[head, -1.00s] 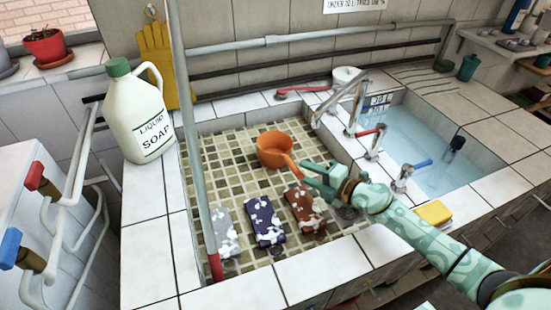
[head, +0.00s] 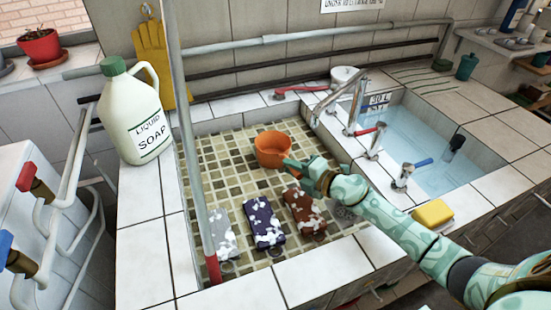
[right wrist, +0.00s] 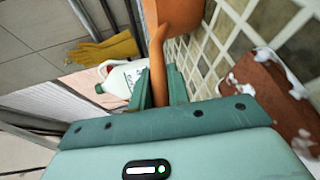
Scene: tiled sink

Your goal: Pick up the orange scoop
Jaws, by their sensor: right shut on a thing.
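The orange scoop (head: 273,149) is in the tiled basin, towards its back right. Its handle points to the front right, to my right gripper (head: 291,163). In the right wrist view the scoop's handle (right wrist: 158,70) runs down between the two fingers of my right gripper (right wrist: 160,88), which are shut on it. The scoop's bowl (right wrist: 180,14) is at the top of that view, beyond the fingertips. I cannot tell whether the scoop touches the basin floor. My left gripper is not in view.
Three soapy blocks, grey (head: 222,233), purple (head: 263,222) and brown (head: 305,210), lie in the front of the basin (head: 215,165). A liquid soap jug (head: 135,120) stands on the left ledge. A vertical pipe (head: 190,150) rises at the left. Taps (head: 376,140) and a water-filled sink (head: 425,135) are at right.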

